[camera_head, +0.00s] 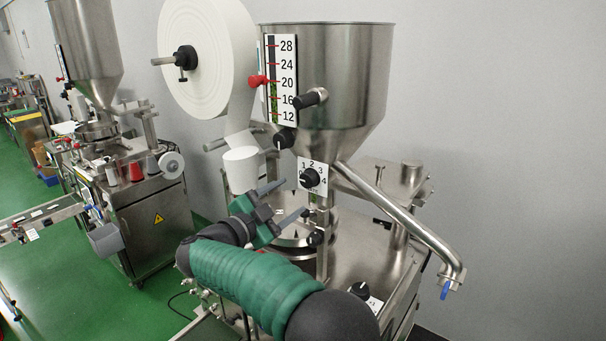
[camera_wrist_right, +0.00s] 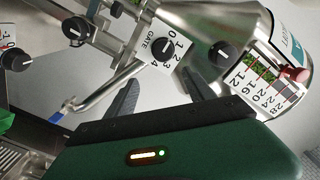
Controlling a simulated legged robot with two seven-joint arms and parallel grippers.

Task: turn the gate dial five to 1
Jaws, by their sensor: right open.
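The gate dial (camera_head: 311,178) is a black knob on a white plate numbered up to 4, mounted below the steel hopper (camera_head: 335,85). The right wrist view shows the same gate dial (camera_wrist_right: 163,53) on its plate marked GATE, 0 to 4. Its pointer is too small to read surely. My right gripper (camera_head: 282,202) is open and empty, below and left of the dial in the head view. In the right wrist view its two dark fingers (camera_wrist_right: 160,95) are spread apart, with the dial beyond the gap, not touched. My left gripper is out of view.
A steel chute (camera_head: 400,218) slopes down to the right. A white paper roll (camera_head: 208,60) stands at the left. A second machine (camera_head: 150,215) stands further left.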

